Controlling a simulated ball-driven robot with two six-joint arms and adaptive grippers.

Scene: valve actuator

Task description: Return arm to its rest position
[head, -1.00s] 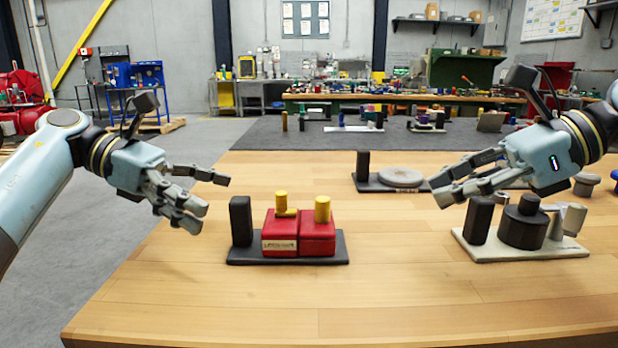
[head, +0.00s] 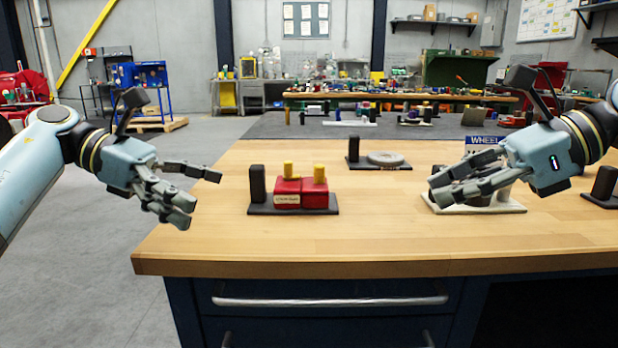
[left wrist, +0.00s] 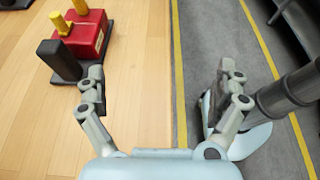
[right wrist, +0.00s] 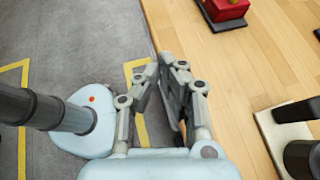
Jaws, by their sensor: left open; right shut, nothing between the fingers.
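My left gripper (head: 193,188) hangs in the air left of the red valve block. In the left wrist view its fingers (left wrist: 160,82) are spread wide and empty. My right gripper (head: 435,190) is in front of the pale plate on the right. In the right wrist view its fingertips (right wrist: 170,62) are together with nothing between them. The red valve block (head: 300,194) with two yellow knobs stands on a dark base beside a black upright block (head: 257,183). It also shows in the left wrist view (left wrist: 85,38).
The wooden workbench (head: 350,236) has a drawer front with a metal handle (head: 330,301). Behind the valve is a base with a grey disc (head: 386,158). The pale plate (head: 508,207) is partly hidden by my right gripper. The grey floor (head: 90,280) at left is open.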

